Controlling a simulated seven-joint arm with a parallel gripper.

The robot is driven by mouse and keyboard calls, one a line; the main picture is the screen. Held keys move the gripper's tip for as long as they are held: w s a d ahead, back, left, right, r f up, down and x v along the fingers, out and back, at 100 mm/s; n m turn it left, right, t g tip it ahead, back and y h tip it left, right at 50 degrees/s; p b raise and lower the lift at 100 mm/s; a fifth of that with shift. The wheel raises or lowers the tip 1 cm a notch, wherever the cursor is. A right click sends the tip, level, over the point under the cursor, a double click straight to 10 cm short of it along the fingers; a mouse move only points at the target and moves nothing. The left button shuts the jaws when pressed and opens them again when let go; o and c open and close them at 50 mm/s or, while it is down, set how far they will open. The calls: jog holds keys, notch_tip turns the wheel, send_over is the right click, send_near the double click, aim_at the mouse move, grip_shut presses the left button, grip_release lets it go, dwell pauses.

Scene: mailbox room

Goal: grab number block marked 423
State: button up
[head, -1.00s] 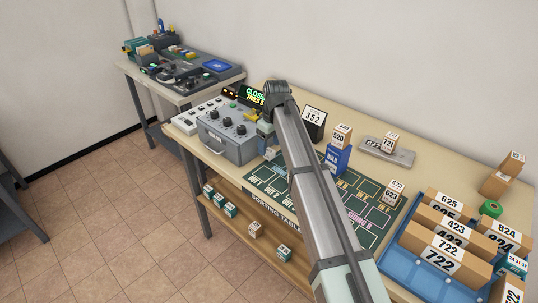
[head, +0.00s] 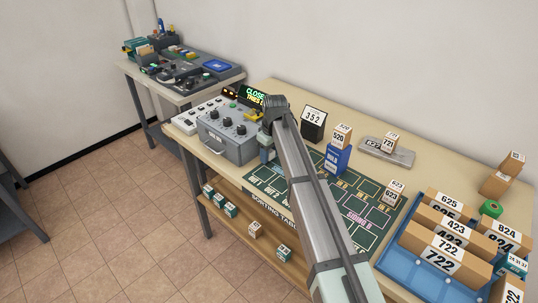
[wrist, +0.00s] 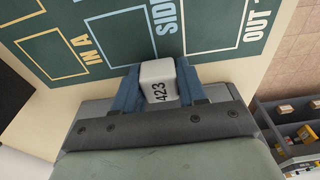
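The small white number block marked 423 (wrist: 159,82) shows in the wrist view between the two blue fingers of my gripper (wrist: 160,88). The fingers appear to touch it on both sides, and its printed face is towards the wrist camera. In the head view my gripper (head: 267,155) is low over the left part of the green sorting mat (head: 362,237), just right of the grey control box. The block is hard to make out there, being mostly hidden by the gripper and arm.
The grey control box (head: 228,136) stands close left of my gripper. A blue holder (head: 336,160) with a block stands to the right. A card marked 352 (head: 313,122) is behind. A blue tray (head: 400,262) holds large numbered boxes, one also marked 423 (head: 447,228).

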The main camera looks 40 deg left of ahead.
jog(key=c, duration=0.5)
